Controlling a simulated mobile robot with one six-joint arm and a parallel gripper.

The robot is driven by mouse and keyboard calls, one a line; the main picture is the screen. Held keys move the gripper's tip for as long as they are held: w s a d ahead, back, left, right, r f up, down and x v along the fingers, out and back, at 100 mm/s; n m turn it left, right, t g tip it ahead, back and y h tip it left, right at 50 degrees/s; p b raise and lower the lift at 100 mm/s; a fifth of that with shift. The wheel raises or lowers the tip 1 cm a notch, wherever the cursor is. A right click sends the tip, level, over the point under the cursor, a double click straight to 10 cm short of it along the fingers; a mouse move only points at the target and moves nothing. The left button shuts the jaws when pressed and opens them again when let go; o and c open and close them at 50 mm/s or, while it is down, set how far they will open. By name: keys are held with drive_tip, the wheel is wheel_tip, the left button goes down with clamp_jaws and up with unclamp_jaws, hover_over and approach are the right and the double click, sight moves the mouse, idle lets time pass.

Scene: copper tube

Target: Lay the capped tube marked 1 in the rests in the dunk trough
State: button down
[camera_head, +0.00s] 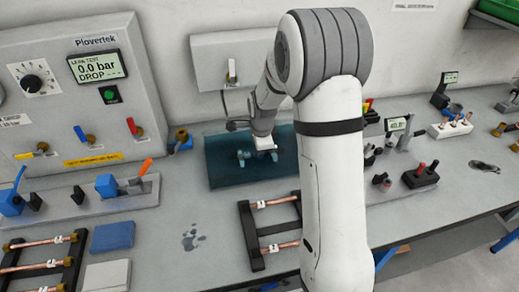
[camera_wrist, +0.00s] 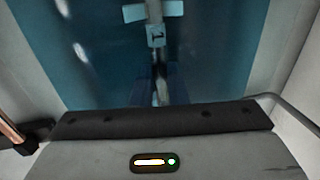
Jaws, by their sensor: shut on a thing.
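The dunk trough (camera_head: 222,172) is a dark teal basin of water on the bench; its water also fills the top of the wrist view (camera_wrist: 225,60). The tube marked 1 (camera_wrist: 156,36) runs lengthwise under my gripper, tinted by the water, with its tag facing up. A pale blue crosspiece, seemingly a rest (camera_wrist: 134,13), shows at the tube's far part. My gripper (camera_wrist: 160,85) is shut on the tube, its fingers dim in the water. The tube's near end is hidden by the gripper body. Whether it touches both rests I cannot tell.
A leak-test box (camera_head: 80,85) stands left of the trough. Racks with copper tubes stand at front left (camera_head: 68,280) and in front of the trough (camera_head: 258,258). A blue block (camera_head: 112,237) lies between them. My arm hides part of the bench.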

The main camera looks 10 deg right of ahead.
drive_tip(key=shift+f, duration=0.15)
drive_tip(key=c, duration=1.3)
unclamp_jaws()
drive_tip(key=shift+c, duration=0.2)
drive_tip(key=b+v, duration=0.1)
drive_tip(key=v, duration=0.7)
drive_tip(key=shift+f, duration=0.1)
